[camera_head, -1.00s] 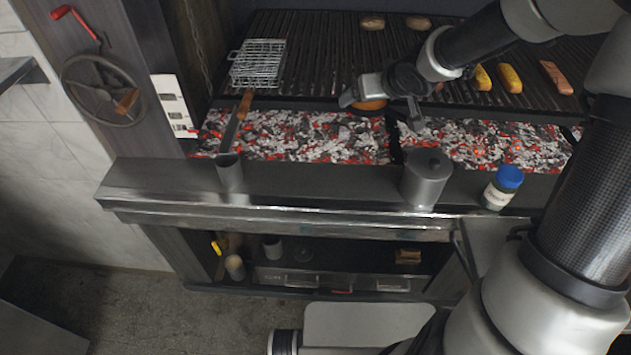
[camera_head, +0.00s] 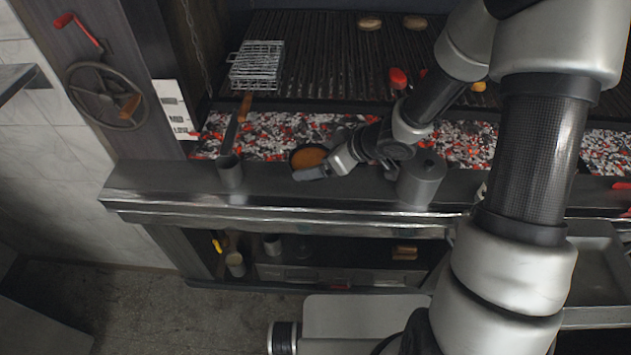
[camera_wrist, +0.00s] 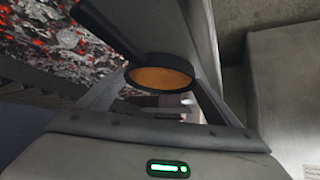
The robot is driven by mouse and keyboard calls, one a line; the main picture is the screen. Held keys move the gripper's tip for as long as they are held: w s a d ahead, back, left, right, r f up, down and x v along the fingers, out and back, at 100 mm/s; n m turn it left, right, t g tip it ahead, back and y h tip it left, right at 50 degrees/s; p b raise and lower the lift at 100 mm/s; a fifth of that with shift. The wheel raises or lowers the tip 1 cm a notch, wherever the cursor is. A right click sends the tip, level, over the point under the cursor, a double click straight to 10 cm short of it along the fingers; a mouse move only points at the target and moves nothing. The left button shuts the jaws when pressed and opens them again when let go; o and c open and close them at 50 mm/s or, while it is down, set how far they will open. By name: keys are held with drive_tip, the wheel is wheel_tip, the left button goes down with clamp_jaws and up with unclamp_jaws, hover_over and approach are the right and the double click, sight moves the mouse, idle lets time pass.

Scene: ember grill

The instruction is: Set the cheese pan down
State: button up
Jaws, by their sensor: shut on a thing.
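The cheese pan (camera_head: 308,157) is a small, dark, round pan with orange contents. My gripper (camera_head: 306,173) is shut on it. In the head view the pan shows at the back edge of the steel ledge (camera_head: 280,190), in front of the glowing coals. I cannot tell whether its base touches the ledge. In the wrist view the pan (camera_wrist: 160,78) sits between my fingers (camera_wrist: 160,98), with its orange face visible and its dark handle (camera_wrist: 105,22) running to the upper left. My fingers hide part of the pan in the head view.
On the ledge, a grey cup with a utensil (camera_head: 229,170) stands to the left and a lidded grey pot (camera_head: 421,180) close to the right. The coals (camera_head: 265,135) glow behind. A wire basket (camera_head: 257,65) lies on the grill.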

wheel_tip(320, 180, down, 7)
drive_tip(key=shift+w+f+b, duration=0.1)
drive_tip(key=shift+f+b, duration=0.1)
drive_tip(key=shift+b, duration=0.85)
